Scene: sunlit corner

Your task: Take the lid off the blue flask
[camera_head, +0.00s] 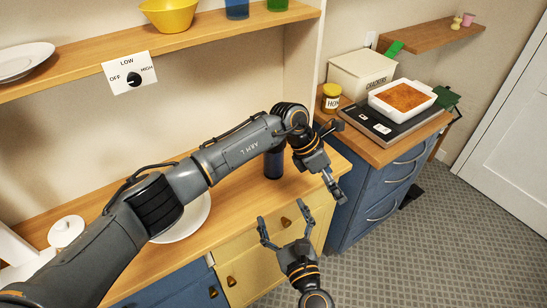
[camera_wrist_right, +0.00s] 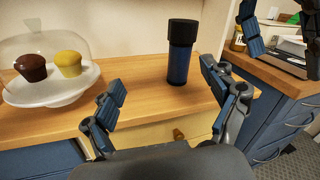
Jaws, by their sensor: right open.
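The blue flask (camera_wrist_right: 179,65) stands upright on the wooden counter in the right wrist view, with its black lid (camera_wrist_right: 183,31) on top. In the head view the flask (camera_head: 274,165) shows only in part, and my left arm hides its top. My right gripper (camera_head: 285,228) is open and empty in front of the counter's edge, on the near side of the flask and apart from it.
A white plate (camera_wrist_right: 88,84) with two cupcakes under a clear dome stands left of the flask. A shelf (camera_head: 200,50) with a yellow bowl (camera_head: 170,14) hangs above. At right, a blue cabinet (camera_head: 370,200) carries a scale (camera_head: 385,128) with a baking dish, and a jar (camera_head: 331,98).

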